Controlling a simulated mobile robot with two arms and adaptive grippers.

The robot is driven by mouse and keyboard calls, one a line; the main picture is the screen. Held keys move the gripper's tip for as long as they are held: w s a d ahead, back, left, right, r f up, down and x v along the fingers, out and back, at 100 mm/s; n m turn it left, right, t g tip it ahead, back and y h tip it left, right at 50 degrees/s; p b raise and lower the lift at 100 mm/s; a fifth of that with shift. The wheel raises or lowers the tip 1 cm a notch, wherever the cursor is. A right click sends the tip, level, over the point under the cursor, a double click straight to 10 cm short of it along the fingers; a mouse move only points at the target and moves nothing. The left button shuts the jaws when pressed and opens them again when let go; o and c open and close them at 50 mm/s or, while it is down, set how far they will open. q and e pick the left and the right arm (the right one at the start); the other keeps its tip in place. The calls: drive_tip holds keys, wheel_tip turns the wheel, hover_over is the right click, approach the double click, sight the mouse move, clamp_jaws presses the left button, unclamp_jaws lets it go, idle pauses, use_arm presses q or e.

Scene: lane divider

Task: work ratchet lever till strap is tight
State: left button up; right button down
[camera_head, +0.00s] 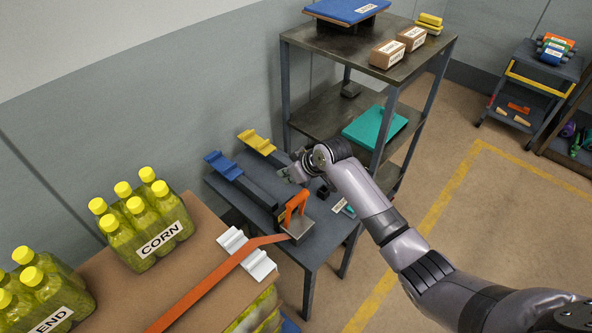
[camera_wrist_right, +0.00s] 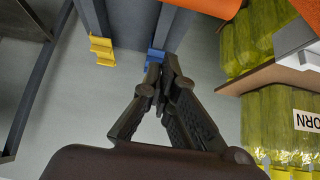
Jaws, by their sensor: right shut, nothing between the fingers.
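The ratchet (camera_head: 298,231) sits on a small dark table, with its orange lever (camera_head: 297,205) standing upright. The orange strap (camera_head: 205,288) runs from the ratchet over a white corner piece (camera_head: 246,254) and across the brown carton top. It looks straight; I cannot tell its tension. My right gripper (camera_head: 288,174) is above the table, beyond the lever and apart from it. In the right wrist view my right gripper (camera_wrist_right: 164,72) has its fingers together with nothing between them. An orange surface (camera_wrist_right: 210,4) shows at that view's top edge; I cannot tell if it is lever or strap. My left gripper is out of view.
Blue (camera_head: 224,166) and yellow (camera_head: 257,142) brackets stand at the table's wall side. Yellow-capped bottle packs (camera_head: 140,232) sit on the carton. A metal shelf (camera_head: 375,75) stands close behind my right arm. Open floor (camera_head: 510,225) lies to the right.

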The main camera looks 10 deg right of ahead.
drive_tip(key=s+f+p, duration=0.1)
drive_tip(key=s+d+f+p, duration=0.1)
drive_tip(key=f, duration=0.1)
drive_tip(key=shift+d, duration=0.2)
idle(0.3)
